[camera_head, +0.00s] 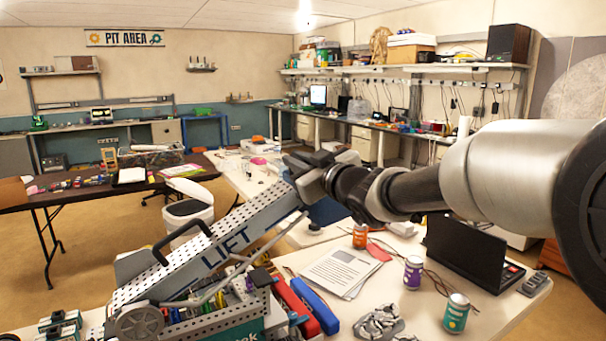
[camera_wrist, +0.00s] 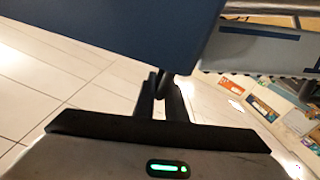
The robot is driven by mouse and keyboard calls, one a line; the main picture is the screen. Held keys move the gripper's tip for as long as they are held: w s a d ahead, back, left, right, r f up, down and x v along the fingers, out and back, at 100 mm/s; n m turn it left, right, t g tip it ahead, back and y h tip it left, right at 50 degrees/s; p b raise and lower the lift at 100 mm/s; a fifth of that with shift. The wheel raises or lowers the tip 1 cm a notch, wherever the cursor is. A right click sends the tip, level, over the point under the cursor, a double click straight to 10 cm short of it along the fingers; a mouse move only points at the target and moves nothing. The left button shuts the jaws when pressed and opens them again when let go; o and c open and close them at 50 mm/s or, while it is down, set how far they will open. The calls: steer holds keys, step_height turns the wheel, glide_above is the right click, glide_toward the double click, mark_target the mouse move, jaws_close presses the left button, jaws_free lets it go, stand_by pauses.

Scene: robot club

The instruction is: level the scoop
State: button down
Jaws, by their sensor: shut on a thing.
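A grey perforated lift arm (camera_head: 205,250) marked LIFT slopes up to the right from a base on the near table. A blue panel, which looks like the scoop (camera_head: 328,212), shows beyond its upper end, partly hidden by my arm. In the wrist view the blue scoop (camera_wrist: 120,40) fills the top, close to the camera, its edge sloping. My gripper (camera_head: 308,172) is at the lift's upper end. In the wrist view my gripper (camera_wrist: 166,90) is shut on a dark part just under the scoop; the exact contact is hard to see.
The space above the papers is clear.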

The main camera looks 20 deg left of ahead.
steer(key=shift+s+a+f+n+b, duration=0.1)
steer(key=shift+s+a+n+b, duration=0.3)
steer(key=shift+n+b, duration=0.45)
steer(key=shift+s+a+f+n+b, duration=0.1)
steer(key=shift+s+a+n+b, duration=0.25)
steer(key=shift+n+b, duration=0.5)
steer(key=shift+d, duration=0.1)
steer(key=c, duration=1.8)
jaws_free()
steer(key=shift+c, duration=0.2)
steer(key=shift+s, duration=0.1)
steer(key=p+v, duration=0.1)
steer(key=v, duration=1.6)
steer(key=shift+p, duration=0.4)
steer(key=shift+s+d, duration=0.15)
